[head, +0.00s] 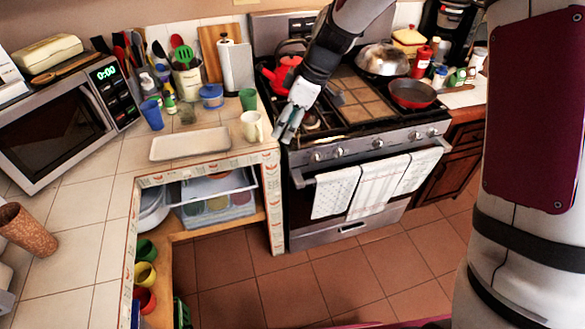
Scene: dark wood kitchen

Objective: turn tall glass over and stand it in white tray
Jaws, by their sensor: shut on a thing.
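The white tray (190,144) lies flat and empty on the tiled counter, left of the stove. My gripper (289,127) is right of the tray, in front of the stove's left edge, pointing down. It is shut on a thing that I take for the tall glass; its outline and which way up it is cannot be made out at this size. A small see-through glass (187,114) stands on the counter behind the tray.
A cream mug (252,126) stands between the tray and my gripper. A green cup (248,99), blue cup (152,114) and blue-lidded jar (211,97) stand behind the tray. The microwave (58,125) is left. A red kettle (283,75) is on the stove.

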